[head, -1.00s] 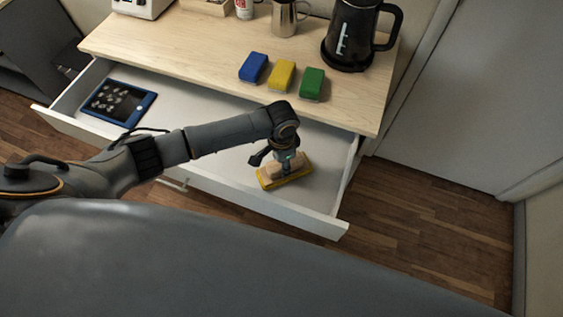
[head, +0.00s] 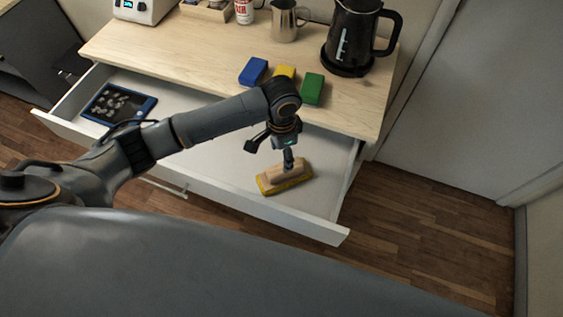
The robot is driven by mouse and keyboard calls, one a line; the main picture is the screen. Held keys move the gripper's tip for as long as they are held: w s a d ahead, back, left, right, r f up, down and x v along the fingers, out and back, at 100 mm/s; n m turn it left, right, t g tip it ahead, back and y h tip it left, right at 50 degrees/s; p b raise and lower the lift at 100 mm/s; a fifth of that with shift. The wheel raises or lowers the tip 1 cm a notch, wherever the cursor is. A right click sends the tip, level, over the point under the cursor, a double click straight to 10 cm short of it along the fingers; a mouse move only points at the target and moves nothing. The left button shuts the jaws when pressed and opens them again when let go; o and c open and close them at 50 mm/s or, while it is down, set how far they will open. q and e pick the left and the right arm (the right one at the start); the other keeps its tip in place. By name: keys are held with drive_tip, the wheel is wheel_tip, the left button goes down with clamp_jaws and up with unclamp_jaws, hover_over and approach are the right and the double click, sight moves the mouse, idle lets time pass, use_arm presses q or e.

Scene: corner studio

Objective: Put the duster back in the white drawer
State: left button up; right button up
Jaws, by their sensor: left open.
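The duster (head: 279,181), a light wooden block with a yellow underside, lies in the open white drawer (head: 225,166) near its right end. My left gripper (head: 289,161) is open just above the duster's top. Whether its fingertips still touch the wood is hard to tell. My forearm hides part of the drawer's middle. My right gripper is not in view.
A tablet with a blue frame (head: 118,104) lies at the drawer's left end. Blue (head: 253,71), yellow (head: 285,73) and green (head: 312,88) blocks sit on the wooden top (head: 200,62). A black kettle (head: 351,38) and metal jug (head: 285,20) stand behind.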

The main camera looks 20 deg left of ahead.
use_arm(q)
drive_tip(key=shift+r, duration=1.6)
